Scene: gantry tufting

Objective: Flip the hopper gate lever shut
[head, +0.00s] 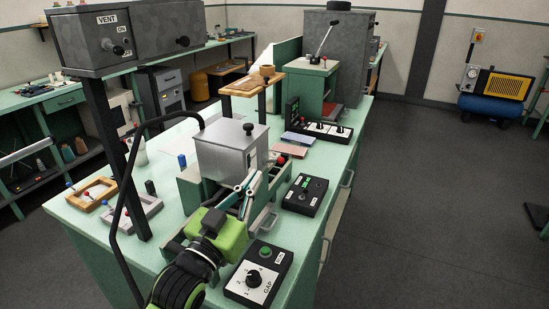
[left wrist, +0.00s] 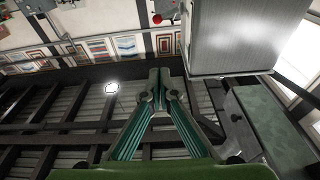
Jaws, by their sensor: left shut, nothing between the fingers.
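A silver metal box (head: 228,152), which looks like the hopper, stands on the green bench in the head view. It also shows close up in the left wrist view (left wrist: 240,38). A small red knob (head: 280,160), perhaps the gate lever's end, shows at its right side; a red knob is also in the left wrist view (left wrist: 157,19). I cannot tell the lever's angle. My left gripper (head: 254,177) is in front of the box, its teal fingers together and empty. Its fingertips also show in the left wrist view (left wrist: 159,72), apart from the red knob. My right gripper is not in view.
A black panel with a dial (head: 254,279) and a black switch box (head: 305,195) lie near my left gripper. A dark post carries the VENT box (head: 125,38) at the left. A wooden-topped stand (head: 250,85) is behind the silver box.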

